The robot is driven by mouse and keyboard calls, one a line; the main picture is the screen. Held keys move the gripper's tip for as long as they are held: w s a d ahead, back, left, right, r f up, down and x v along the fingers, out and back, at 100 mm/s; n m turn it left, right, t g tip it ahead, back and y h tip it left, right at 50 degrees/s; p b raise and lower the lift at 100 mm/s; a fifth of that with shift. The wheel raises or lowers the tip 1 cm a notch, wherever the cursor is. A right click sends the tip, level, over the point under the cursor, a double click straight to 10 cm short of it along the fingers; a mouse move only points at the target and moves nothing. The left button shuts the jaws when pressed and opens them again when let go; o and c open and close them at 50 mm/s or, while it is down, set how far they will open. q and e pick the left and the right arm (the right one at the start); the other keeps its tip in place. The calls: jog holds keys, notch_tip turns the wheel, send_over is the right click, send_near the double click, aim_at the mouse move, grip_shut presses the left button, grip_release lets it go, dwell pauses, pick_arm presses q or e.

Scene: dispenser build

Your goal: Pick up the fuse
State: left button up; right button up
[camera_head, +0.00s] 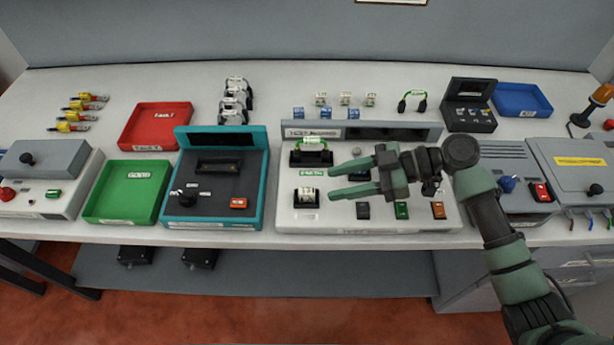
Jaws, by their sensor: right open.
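A small white cylinder with green ends, which looks like the fuse (314,144), sits in a black holder at the upper left of the white test panel (290,215). My right gripper (331,183) comes in from the right over this panel. It is open and empty, its two green fingers pointing left. The fingertips appear just below and right of the fuse, apart from it. My left gripper is out of view.
A black-and-white component (307,197) sits just below the fingertips. A teal-framed tester (262,180) stands to the left, beside green (92,214) and red (130,138) trays. A blue tray (548,108) lies at the back right.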

aim_at(306, 190)
jog(key=a+p, duration=0.1)
jog(key=a, duration=0.1)
jog(key=s+a+p, duration=0.1)
jog(key=a, duration=0.1)
jog(key=shift+s+f, duration=0.1)
jog(key=p+x, duration=0.1)
jog(key=x, duration=0.1)
jog(key=shift+w+a+f+p, duration=0.2)
jog(key=shift+a+f+p, duration=0.05)
jog(key=shift+p, duration=0.05)
jog(key=shift+a+f, duration=0.25)
jog(key=shift+a, duration=0.05)
jog(key=shift+a+f, duration=0.1)
jog(key=shift+f, duration=0.05)
jog(key=c, duration=0.9)
grip_shut()
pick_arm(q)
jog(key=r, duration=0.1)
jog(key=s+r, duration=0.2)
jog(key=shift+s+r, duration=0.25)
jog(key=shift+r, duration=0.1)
